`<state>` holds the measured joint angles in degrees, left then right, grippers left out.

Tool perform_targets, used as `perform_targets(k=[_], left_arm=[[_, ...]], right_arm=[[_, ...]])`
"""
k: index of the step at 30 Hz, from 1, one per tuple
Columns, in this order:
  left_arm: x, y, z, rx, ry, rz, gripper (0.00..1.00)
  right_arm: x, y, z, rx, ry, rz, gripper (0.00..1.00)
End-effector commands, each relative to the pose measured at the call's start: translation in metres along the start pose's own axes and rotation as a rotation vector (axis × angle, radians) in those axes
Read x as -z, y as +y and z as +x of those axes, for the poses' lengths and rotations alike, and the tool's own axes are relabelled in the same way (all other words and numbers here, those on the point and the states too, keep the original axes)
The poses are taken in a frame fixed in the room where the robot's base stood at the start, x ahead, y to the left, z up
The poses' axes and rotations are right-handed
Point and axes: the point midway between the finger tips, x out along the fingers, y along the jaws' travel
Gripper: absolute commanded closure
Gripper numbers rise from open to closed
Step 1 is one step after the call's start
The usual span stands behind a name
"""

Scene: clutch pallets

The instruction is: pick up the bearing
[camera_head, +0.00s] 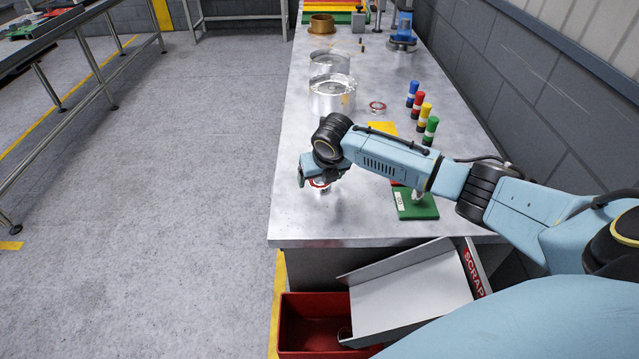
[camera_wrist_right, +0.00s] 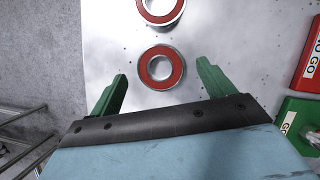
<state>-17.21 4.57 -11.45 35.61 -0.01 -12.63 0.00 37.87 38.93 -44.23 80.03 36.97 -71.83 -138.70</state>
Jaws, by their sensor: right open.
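In the right wrist view, a bearing (camera_wrist_right: 178,68) with a red ring face and metal rims lies flat on the grey bench, between and just beyond the fingertips. A second, similar bearing (camera_wrist_right: 180,10) lies farther up, cut by the frame's top edge. My right gripper (camera_head: 315,180) is over the near-left part of the bench, with its green fingers spread apart and nothing between them held. In the head view, a red-ringed bearing (camera_head: 320,184) shows partly under the gripper; the hand hides the rest. My left gripper is not in view.
A green block (camera_head: 423,210) and red NO GO block (camera_wrist_right: 308,65) lie right of the gripper. Blue, yellow, red and green-topped cylinders (camera_head: 432,126) stand along the right. Clear cylinders (camera_head: 332,104) stand farther back. A scrap chute (camera_head: 410,290) and red bin (camera_head: 288,330) are below the front edge.

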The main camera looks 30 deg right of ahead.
Motion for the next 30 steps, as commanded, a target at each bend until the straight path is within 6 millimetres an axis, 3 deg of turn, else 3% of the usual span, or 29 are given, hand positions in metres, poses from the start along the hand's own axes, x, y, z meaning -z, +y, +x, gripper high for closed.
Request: perform_targets(k=[3,11,24,30], left_arm=[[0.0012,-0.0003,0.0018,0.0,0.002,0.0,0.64],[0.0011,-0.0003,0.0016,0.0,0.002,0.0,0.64],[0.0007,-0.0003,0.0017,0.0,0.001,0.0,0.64],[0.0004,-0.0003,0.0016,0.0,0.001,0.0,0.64]], right_arm=[[0.001,-0.0005,0.011,0.001,0.001,0.0,0.19],[0.0008,-0.0007,0.0128,0.001,0.0,-0.001,0.19],[0.001,-0.0008,0.0127,0.001,0.0,-0.001,0.75],[0.0,-0.0007,0.0117,0.001,-0.002,0.0,0.75]])
